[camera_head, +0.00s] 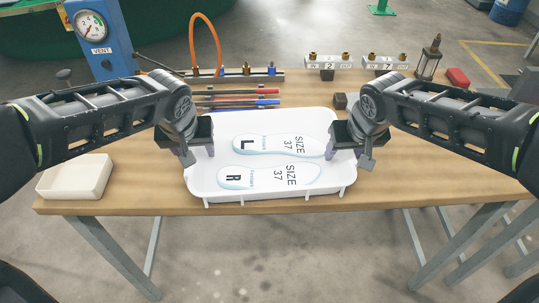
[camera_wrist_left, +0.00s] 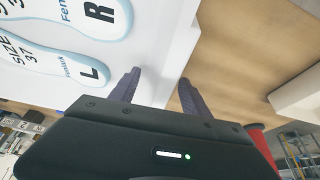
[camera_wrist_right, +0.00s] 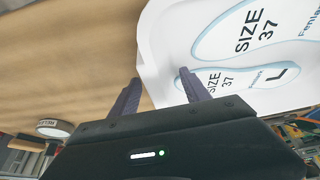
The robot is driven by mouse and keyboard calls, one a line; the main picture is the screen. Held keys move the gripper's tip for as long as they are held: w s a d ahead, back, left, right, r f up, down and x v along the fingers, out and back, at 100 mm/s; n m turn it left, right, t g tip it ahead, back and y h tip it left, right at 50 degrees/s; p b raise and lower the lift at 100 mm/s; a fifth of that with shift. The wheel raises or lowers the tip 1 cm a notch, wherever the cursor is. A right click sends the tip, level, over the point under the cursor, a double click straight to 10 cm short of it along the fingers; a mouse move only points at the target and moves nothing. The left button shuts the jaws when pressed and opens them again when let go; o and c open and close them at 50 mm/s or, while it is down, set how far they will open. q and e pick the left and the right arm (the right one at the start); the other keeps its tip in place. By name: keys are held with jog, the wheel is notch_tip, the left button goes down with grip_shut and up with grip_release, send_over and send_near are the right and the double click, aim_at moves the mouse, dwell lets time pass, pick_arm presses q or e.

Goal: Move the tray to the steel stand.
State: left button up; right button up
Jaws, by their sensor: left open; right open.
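The white tray (camera_head: 270,190) sits on the wooden table near its front edge. It holds two insoles marked L (camera_head: 280,146) and R (camera_head: 270,177), both size 37. My left gripper (camera_head: 198,152) is open at the tray's left end. In the left wrist view its fingers (camera_wrist_left: 158,90) are on either side of the tray's rim. My right gripper (camera_head: 352,152) is open at the tray's right end, and in the right wrist view its fingers (camera_wrist_right: 160,90) also straddle the rim. Whether the fingers touch the rim is unclear. I cannot identify the steel stand.
A cream bin (camera_head: 75,178) stands at the table's left.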

pick_arm(q)
jog(key=shift+w+f, duration=0.1)
jog(key=shift+f, duration=0.15)
pick_arm(e)
jog(key=shift+w+f, duration=0.15)
jog(key=shift+f, duration=0.15)
pick_arm(q)
jog(key=shift+c, duration=0.4)
pick_arm(e)
jog(key=shift+c, duration=0.4)
pick_arm(q)
grip_shut()
pick_arm(e)
grip_shut()
